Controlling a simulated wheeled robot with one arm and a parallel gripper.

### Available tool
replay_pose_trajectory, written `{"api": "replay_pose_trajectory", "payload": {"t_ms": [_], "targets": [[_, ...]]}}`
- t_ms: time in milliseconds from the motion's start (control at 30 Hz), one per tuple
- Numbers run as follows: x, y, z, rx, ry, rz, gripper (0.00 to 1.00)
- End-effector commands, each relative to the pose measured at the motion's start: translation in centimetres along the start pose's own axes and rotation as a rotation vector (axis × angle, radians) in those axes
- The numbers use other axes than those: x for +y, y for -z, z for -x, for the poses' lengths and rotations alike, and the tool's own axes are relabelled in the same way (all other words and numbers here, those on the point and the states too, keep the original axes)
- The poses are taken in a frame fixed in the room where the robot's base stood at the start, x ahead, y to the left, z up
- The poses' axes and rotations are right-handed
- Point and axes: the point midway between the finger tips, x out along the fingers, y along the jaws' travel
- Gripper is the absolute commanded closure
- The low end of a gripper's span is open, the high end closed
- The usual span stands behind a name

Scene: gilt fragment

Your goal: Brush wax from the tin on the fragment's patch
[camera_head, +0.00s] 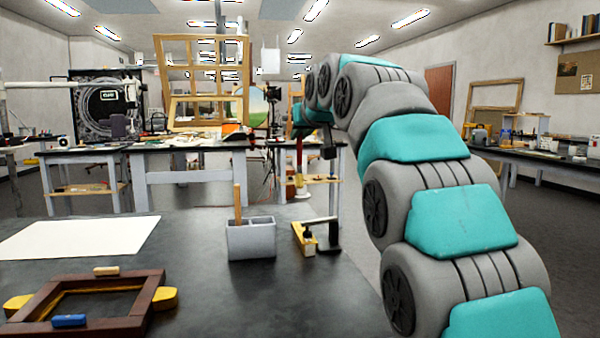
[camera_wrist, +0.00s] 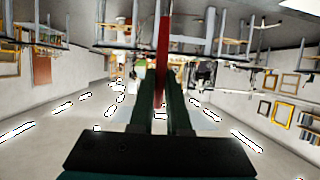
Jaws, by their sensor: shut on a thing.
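My gripper (camera_wrist: 161,82) is shut on a red-handled tool (camera_wrist: 163,45) that looks like a brush. In the head view this tool (camera_head: 299,155) hangs upright in the air beyond the table's far edge, with a pale lower end. A dark red-brown rectangular frame (camera_head: 30,316) lies on the table at the lower left, with small yellow, blue and pale pieces around it. I cannot tell whether it is the fragment, and I make out no patch. I cannot pick out a wax tin in either view.
A grey caddy (camera_head: 252,241) with a wooden stick stands near the table's far edge. A yellow item with a black part (camera_head: 306,238) is right of it. A white sheet (camera_head: 75,237) lies at the left. The table's middle front is clear.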

Motion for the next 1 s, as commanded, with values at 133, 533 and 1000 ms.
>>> {"api": "replay_pose_trajectory", "payload": {"t_ms": [133, 533, 1000], "targets": [[0.0, -0.5, -0.3, -0.001, 0.0, 0.0, 1.0], [0.0, -3.4, -2.3, 0.001, 0.001, 0.0, 1.0], [0.1, -6.0, -4.1, -0.002, 0.001, 0.0, 1.0]]}}
